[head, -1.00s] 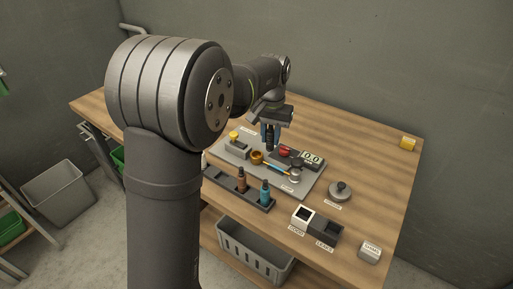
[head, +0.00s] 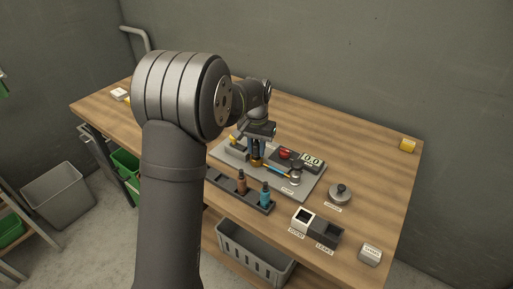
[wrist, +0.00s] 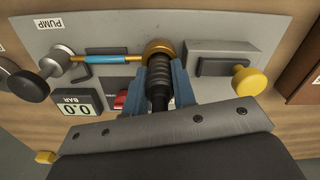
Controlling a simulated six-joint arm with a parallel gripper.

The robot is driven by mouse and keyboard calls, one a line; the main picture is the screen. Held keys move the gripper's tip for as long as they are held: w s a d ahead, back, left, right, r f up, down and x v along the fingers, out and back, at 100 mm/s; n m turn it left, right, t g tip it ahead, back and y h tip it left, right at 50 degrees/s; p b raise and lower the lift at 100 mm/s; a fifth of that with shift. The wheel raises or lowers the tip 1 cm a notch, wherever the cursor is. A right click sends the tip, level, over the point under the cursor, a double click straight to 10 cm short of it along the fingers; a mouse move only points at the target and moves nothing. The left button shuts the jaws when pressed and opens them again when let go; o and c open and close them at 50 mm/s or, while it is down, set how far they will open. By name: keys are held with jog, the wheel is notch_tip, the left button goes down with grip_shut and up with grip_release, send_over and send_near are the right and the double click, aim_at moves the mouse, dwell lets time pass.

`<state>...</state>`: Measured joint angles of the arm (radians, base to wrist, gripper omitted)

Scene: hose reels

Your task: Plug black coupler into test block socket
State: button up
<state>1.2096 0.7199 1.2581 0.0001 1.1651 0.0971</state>
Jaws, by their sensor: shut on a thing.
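My gripper (head: 256,148) has blue fingers and is shut on the black coupler (wrist: 158,80), a ribbed dark cylinder held upright between them. The brass socket (head: 256,163) is on the grey plate (head: 222,154), directly below my gripper in the head view. In the wrist view the brass socket (wrist: 158,47) shows as a ring at the coupler's far end, lined up with it. I cannot tell whether the coupler is inside the socket or just above it. A blue and yellow hose joins the socket on one side.
A rack holds a brown coupler (head: 241,183) and a teal coupler (head: 265,194) in front of the plate. A gauge box (head: 311,160) reads 0.0, near a red part (head: 285,153). A yellow knob (wrist: 247,80) stands beside the socket. GOOD and LEAKS bins (head: 325,233) are at right.

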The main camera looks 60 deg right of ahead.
jog(key=shift+f, duration=0.2)
jog(key=o, duration=1)
jog(key=shift+r, duration=0.1)
notch_tip(320, 180, up, 12)
jog(key=shift+r, duration=0.15)
